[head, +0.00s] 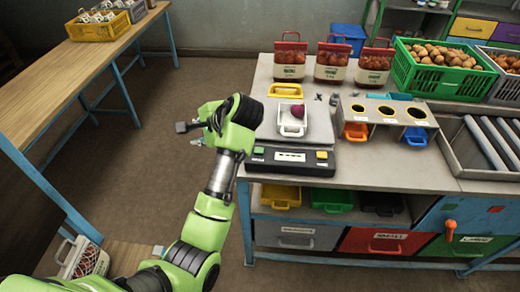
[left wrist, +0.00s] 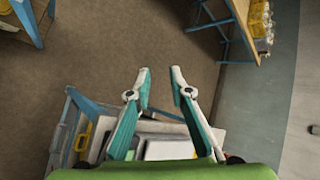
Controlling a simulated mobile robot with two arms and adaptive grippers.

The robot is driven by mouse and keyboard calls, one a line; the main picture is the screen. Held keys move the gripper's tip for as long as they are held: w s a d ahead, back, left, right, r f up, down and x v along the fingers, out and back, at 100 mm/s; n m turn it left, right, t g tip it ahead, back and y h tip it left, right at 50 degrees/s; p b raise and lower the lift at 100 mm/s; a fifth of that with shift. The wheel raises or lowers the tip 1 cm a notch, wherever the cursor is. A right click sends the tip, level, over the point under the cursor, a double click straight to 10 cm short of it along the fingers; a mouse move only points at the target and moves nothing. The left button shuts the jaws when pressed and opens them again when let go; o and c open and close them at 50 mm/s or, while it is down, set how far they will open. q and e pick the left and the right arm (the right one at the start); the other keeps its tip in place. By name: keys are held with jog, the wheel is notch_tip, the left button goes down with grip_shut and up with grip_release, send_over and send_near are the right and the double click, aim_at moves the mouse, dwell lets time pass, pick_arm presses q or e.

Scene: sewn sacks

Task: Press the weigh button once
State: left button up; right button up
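A scale (head: 320,125) stands at the left front corner of the workbench, with a dark front panel. The panel carries a display (head: 290,156), a green button (head: 258,150) and a yellow button (head: 322,155); I cannot tell which is the weigh button. A white tray (head: 292,129) with a dark red item (head: 298,111) sits on the scale's plate. My left gripper (head: 188,134) is left of the scale, over the floor and apart from the buttons. In the left wrist view its fingertips (left wrist: 160,82) are apart with nothing between them. My right gripper is not seen.
Filled sacks (head: 290,60) stand at the back of the workbench. A holed stand (head: 388,110) is right of the scale, near a green crate (head: 440,70) of brown produce. A wooden table (head: 70,70) is at the left. Floor between is clear.

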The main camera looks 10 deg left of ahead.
pick_arm(q)
grip_shut()
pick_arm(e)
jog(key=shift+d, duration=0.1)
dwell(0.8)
